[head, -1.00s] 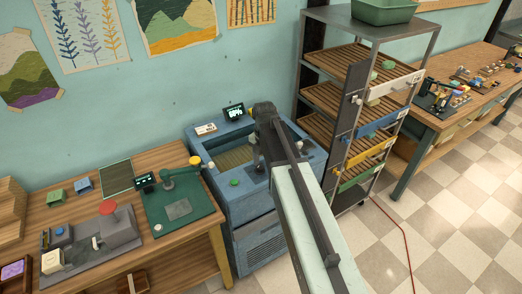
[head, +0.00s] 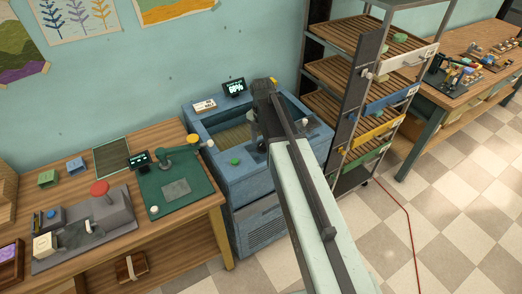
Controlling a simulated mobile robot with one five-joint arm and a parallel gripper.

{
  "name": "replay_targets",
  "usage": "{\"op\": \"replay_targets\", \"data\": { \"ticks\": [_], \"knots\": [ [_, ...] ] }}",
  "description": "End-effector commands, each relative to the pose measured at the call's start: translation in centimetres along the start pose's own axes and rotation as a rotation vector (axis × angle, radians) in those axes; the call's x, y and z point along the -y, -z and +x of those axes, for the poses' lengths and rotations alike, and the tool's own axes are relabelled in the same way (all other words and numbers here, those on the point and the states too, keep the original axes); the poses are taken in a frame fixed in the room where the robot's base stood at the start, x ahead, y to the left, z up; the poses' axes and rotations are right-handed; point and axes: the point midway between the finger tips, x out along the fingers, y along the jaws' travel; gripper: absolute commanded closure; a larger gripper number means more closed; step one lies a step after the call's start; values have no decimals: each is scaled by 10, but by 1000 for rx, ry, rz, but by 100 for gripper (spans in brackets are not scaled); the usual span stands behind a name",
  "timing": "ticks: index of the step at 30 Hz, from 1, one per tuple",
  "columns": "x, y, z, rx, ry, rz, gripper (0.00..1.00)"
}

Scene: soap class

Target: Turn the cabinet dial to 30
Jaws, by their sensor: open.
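The blue cabinet (head: 240,190) stands in the middle of the head view, with an open-topped well and a small dark display (head: 233,87) at its back edge. The display's digits are too small to read surely. A green button (head: 235,161) is on its front ledge. A pale knob (head: 305,122) shows at the right side of its top. My gripper (head: 257,138) is open over the front ledge, right of the green button. The arm hides part of the ledge. I cannot tell whether the gripper touches the dial or where the dial points.
A wooden bench (head: 196,226) with a green-based machine (head: 180,187) and a grey press with a red knob (head: 100,188) is at left. A slatted rack (head: 335,75) with coloured rails stands close on the right. A red cable (head: 408,225) lies on the open tiled floor.

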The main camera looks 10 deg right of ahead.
Motion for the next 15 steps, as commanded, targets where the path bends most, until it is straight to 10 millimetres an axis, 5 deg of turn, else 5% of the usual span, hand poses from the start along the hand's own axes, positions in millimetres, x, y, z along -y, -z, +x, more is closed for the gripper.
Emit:
{"op": "replay_targets", "data": {
  "ticks": [2, 10, 11, 15],
  "knots": [
    [0, 0, 14, 0, 0, 1, 43],
    [1, -1, 13, 0, 0, 2, 43],
    [1, -1, 13, 0, 0, 3, 46],
    [1, -1, 13, 0, 0, 3, 85]
  ]
}}
